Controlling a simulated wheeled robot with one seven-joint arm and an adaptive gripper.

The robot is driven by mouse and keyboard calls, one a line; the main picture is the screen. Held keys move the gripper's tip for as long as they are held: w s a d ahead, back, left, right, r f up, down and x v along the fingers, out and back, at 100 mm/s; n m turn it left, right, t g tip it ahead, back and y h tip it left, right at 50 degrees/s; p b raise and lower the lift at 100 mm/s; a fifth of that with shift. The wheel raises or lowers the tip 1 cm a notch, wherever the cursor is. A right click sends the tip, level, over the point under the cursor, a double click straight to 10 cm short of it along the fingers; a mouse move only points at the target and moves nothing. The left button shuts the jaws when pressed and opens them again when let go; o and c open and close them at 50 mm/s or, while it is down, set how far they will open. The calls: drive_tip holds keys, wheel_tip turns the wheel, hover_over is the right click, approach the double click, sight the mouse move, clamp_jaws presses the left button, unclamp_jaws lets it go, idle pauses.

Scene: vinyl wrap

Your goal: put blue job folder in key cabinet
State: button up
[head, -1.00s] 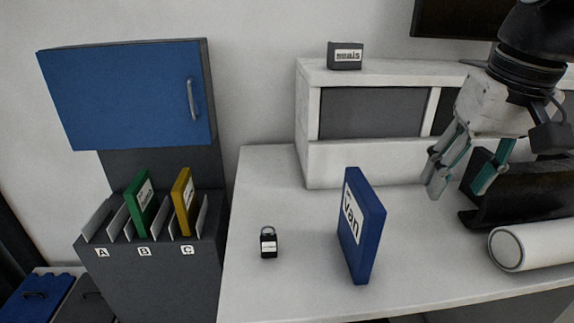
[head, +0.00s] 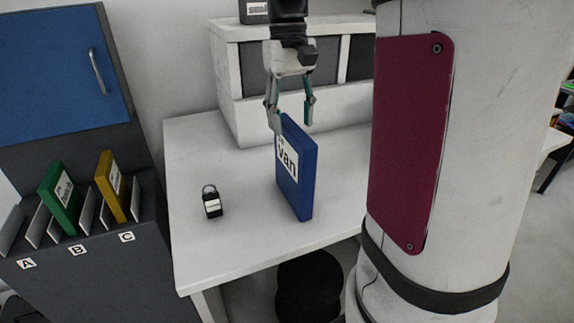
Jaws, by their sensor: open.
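The blue job folder (head: 298,180), with a white label reading "van", stands upright on the white table. My gripper (head: 291,122) is open, pointing down at the folder's top edge, with one finger on each side in the picture. I cannot tell whether the fingers touch it. The key cabinet (head: 100,255) is at the left, dark grey with a blue door (head: 62,75) that has a metal handle and is closed. Below the door is a slotted rack marked A, B and C. A green folder (head: 60,198) and a yellow folder (head: 113,186) stand in it.
A small black padlock-like object (head: 211,202) with a white label stands on the white table (head: 215,255) left of the folder. A white shelf unit (head: 260,110) stands at the back. My own white arm column fills the right. A black round stool (head: 308,285) is under the table.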

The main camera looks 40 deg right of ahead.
sight(293, 149)
drive_tip(key=shift+s+f+p, duration=0.2)
drive_tip(key=shift+f+p, duration=0.05)
drive_tip(key=shift+f, duration=1.6)
drive_tip(key=shift+s+f+p, duration=0.2)
drive_tip(key=shift+f+p, duration=0.05)
drive_tip(key=shift+f, duration=1.55)
clamp_jaws()
